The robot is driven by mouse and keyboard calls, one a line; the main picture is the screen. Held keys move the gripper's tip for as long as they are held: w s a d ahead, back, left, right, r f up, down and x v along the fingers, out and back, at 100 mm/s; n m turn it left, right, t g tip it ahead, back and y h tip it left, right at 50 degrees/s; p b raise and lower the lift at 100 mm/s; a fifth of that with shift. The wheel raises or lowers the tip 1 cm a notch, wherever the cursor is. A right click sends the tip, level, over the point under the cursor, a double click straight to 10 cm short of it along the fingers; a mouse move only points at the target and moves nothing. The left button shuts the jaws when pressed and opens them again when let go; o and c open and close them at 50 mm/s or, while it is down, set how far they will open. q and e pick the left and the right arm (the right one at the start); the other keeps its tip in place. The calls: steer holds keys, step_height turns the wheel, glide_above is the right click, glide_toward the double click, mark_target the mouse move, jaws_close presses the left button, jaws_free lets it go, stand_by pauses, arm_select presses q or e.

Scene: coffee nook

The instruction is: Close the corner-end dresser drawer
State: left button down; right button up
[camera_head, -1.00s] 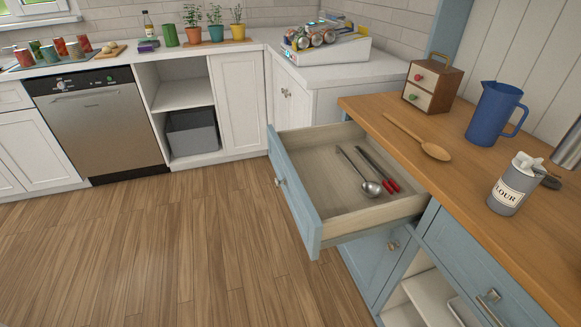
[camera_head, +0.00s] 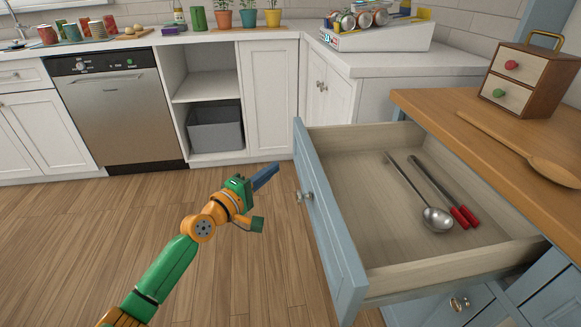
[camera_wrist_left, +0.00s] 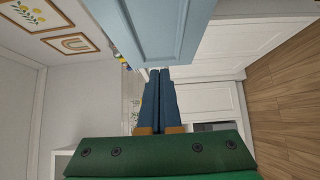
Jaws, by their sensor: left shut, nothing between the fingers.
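The blue dresser drawer (camera_head: 327,224) is pulled far out at the corner end of the dresser, its blue front facing left with a round metal knob (camera_head: 305,195). Inside lie a ladle (camera_head: 436,217) and red-handled tongs (camera_head: 441,190). My left gripper (camera_head: 266,177) is shut and empty, in the open space left of the drawer front, apart from the knob in the picture. In the left wrist view the shut blue fingers (camera_wrist_left: 159,98) point toward a blue panel (camera_wrist_left: 168,30), likely the drawer front. My right gripper is not in view.
The wooden dresser top (camera_head: 440,107) holds a small wooden box (camera_head: 530,78) and a wooden spoon (camera_head: 548,170). A white counter with a can tray (camera_head: 376,38) stands behind. A dishwasher (camera_head: 118,115) is at back left. The wood floor left of the drawer is clear.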

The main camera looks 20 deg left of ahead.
mark_target(299, 159)
arm_select(q)
steer(key=w+d+p, duration=0.1)
steer(key=w+d, duration=0.2)
steer(key=shift+r, duration=0.1)
steer(key=shift+w+d, duration=0.15)
steer(key=shift+d, duration=0.15)
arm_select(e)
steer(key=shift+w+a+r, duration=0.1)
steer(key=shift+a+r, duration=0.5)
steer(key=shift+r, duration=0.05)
